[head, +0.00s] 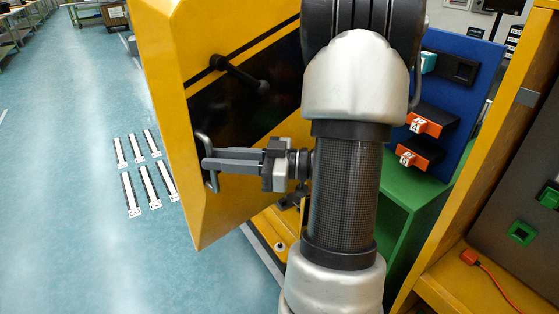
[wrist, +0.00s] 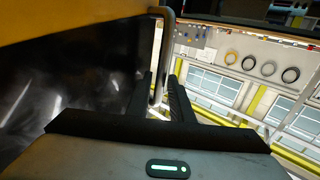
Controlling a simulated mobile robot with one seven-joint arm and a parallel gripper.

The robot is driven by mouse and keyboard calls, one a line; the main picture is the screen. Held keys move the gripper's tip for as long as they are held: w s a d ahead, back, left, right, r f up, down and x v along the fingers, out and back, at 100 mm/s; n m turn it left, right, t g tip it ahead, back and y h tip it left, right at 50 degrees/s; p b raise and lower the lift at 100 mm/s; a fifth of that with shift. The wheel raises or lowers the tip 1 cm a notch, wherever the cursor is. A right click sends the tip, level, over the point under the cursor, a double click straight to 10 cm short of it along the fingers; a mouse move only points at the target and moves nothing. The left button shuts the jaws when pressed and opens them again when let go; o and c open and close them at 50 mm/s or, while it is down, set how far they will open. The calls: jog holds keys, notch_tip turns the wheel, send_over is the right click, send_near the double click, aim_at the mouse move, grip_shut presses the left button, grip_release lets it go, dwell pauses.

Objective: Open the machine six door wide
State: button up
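The yellow door (head: 200,215) with a dark panel stands swung out from the machine at the left of my arm. A U-shaped metal handle (head: 206,146) sits near its lower left edge. My gripper (head: 205,160) reaches left across the dark panel, with its fingertips at the handle. In the wrist view the handle's bar (wrist: 160,50) passes between my two dark fingers (wrist: 161,85). A narrow gap shows beside the bar, so the fingers look parted around it. Exact contact is hard to tell. No number six shows on the door.
A black bar handle (head: 240,74) crosses the door panel higher up. Blue panel (head: 465,60), red numbered blocks (head: 425,122) and a green box (head: 402,205) lie to the right, beside a yellow frame (head: 485,140). Blue floor (head: 75,220) with numbered strips is open at left.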

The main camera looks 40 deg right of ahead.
jog(key=v, duration=1.5)
jog(key=shift+d+p, duration=0.15)
jog(key=shift+p, duration=0.25)
jog(key=shift+s+r, duration=0.1)
